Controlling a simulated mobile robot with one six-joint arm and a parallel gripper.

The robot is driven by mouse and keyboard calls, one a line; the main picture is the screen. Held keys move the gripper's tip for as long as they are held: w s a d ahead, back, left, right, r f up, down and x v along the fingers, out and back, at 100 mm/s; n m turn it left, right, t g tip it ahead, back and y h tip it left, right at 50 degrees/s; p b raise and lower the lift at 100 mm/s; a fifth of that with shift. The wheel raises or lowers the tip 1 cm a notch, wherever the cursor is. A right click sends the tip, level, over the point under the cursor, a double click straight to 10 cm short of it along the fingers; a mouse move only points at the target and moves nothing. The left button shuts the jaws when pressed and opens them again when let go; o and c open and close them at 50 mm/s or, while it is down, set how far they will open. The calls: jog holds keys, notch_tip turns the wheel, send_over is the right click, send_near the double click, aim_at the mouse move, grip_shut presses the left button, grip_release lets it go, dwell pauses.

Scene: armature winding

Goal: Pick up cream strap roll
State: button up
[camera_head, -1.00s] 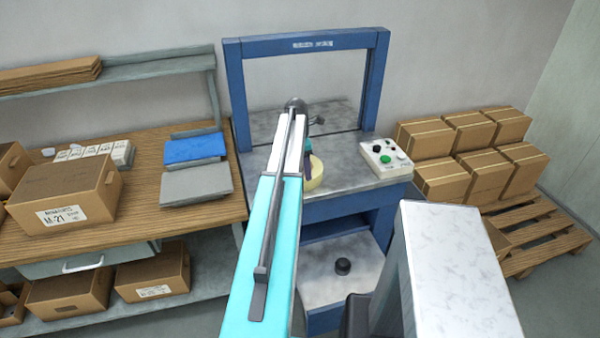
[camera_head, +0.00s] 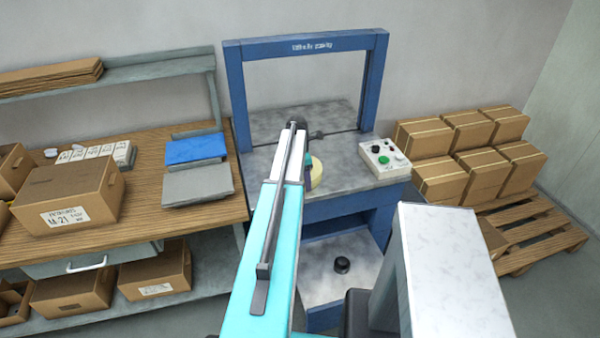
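The cream strap roll (camera_head: 317,173) shows as a pale ring on the grey top of the blue-framed strapping machine, just right of the end of my arm. Its left part is hidden behind my arm. My gripper (camera_head: 308,167) is mostly hidden by my own arm link. Only a small dark and teal bit of it shows beside the roll's left edge. I cannot tell whether its fingers touch the roll or whether they are open or shut.
The machine's blue arch (camera_head: 235,85) stands around the work area. A control box (camera_head: 385,160) with buttons sits to the right. A wooden bench (camera_head: 140,195) with cartons is at the left. Stacked boxes (camera_head: 470,170) sit on a pallet (camera_head: 540,240) at the right.

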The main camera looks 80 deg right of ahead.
jog(key=shift+c, duration=0.4)
grip_shut()
jog(key=shift+r, duration=0.15)
jog(key=shift+d+r, duration=0.1)
jog(key=shift+r, duration=0.1)
jog(key=shift+r+b, duration=1)
jog(key=shift+r, duration=0.35)
jog(key=s+a+r+b, duration=0.1)
jog(key=s+a+b, duration=0.4)
jog(key=s+a, duration=0.4)
jog(key=s, duration=0.4)
jog(key=shift+a+r, duration=0.2)
jog(key=shift+r, duration=0.2)
